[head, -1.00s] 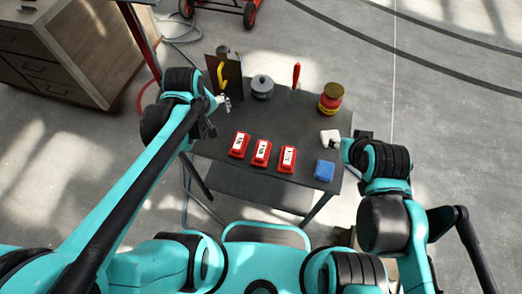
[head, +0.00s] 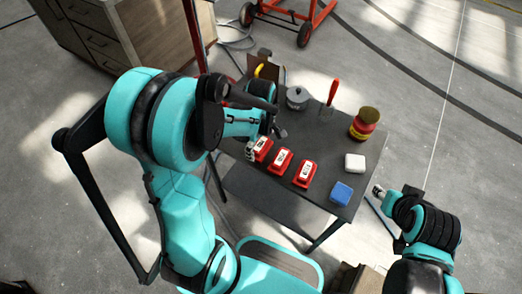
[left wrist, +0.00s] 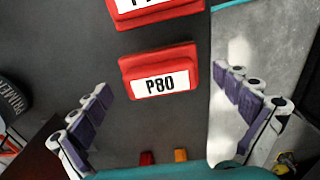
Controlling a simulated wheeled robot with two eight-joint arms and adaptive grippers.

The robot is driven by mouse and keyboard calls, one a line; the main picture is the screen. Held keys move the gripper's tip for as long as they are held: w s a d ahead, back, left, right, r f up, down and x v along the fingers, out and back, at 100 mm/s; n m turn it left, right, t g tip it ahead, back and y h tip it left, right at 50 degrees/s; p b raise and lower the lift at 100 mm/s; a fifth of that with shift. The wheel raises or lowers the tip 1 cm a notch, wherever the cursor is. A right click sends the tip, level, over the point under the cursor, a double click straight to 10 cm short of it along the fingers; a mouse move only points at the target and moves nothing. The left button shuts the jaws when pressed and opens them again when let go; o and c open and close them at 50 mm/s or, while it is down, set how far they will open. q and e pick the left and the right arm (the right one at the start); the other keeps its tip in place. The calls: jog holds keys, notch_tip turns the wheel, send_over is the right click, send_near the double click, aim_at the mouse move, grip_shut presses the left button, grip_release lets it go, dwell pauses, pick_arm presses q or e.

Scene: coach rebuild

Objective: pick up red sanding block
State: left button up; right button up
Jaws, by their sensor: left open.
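Three red sanding blocks with white labels stand in a row near the front of the dark table: a left one (head: 262,147), a middle one (head: 280,160) and a right one (head: 304,174). In the left wrist view a red block labelled P80 (left wrist: 160,72) lies between and beyond the fingers, and part of another red block (left wrist: 155,12) shows above it. My left gripper (head: 266,141) is open and empty over the left block, partly covering it. My right gripper (head: 378,191) is off the table's right edge; its jaws are too small to read.
On the table (head: 325,218) are a white block (head: 355,163), a blue block (head: 342,193), a red-yellow jar (head: 364,124), a grey lidded pot (head: 298,97) and a red-handled tool (head: 331,99). A drawer cabinet (head: 125,45) stands at the back left.

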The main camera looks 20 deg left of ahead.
pick_arm(q)
jog(key=shift+f, duration=0.75)
jog(key=shift+r, duration=0.1)
jog(key=shift+c, duration=0.9)
jog(key=c, duration=1)
